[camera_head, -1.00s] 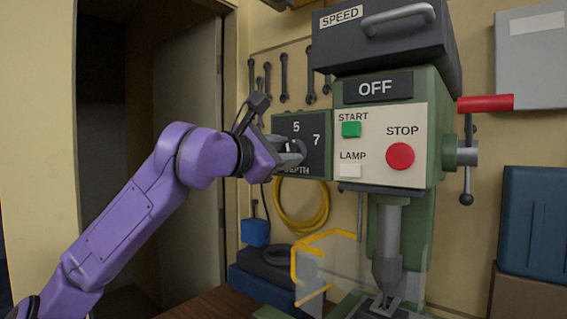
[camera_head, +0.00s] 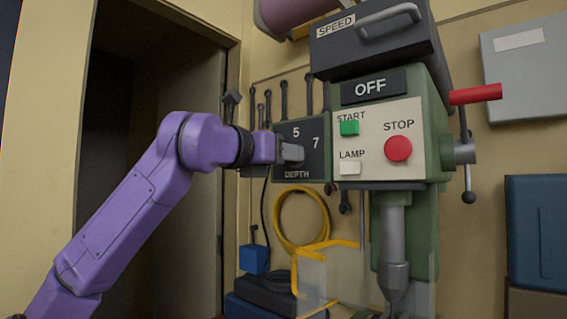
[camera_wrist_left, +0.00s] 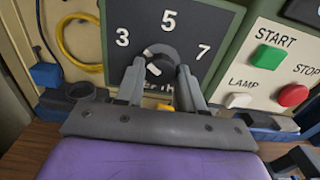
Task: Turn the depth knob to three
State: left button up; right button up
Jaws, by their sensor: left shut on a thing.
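The black depth panel (camera_head: 314,158) is on the left side of the green drill press, with 5, 7 and DEPTH readable in the head view. The wrist view shows the panel (camera_wrist_left: 199,21) with 3, 5 and 7 around a dark round knob (camera_wrist_left: 158,62). A white mark on the knob appears to point up and left, between 3 and 5. My left gripper (camera_head: 293,153) is at the panel. In the wrist view its two fingers (camera_wrist_left: 160,76) are shut on the knob, one on each side. The fingers partly hide the knob and the DEPTH label. My right gripper is not in view.
Right of the panel are the green START button (camera_head: 349,127), red STOP button (camera_head: 398,149) and white LAMP button (camera_head: 350,168). A red-handled lever (camera_head: 475,95) sticks out at right. A yellow-framed clear guard (camera_head: 325,275) stands below. A yellow hose (camera_head: 282,222) hangs behind.

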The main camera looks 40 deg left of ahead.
pick_arm(q)
jog(key=shift+n, duration=0.3)
dwell(0.4)
jog(key=o, duration=1)
jog(key=shift+o, duration=0.2)
jog(key=s+b, duration=0.3)
jog(key=s, duration=0.7)
jog(key=shift+s+a, duration=0.25)
jog(key=shift+a, duration=0.2)
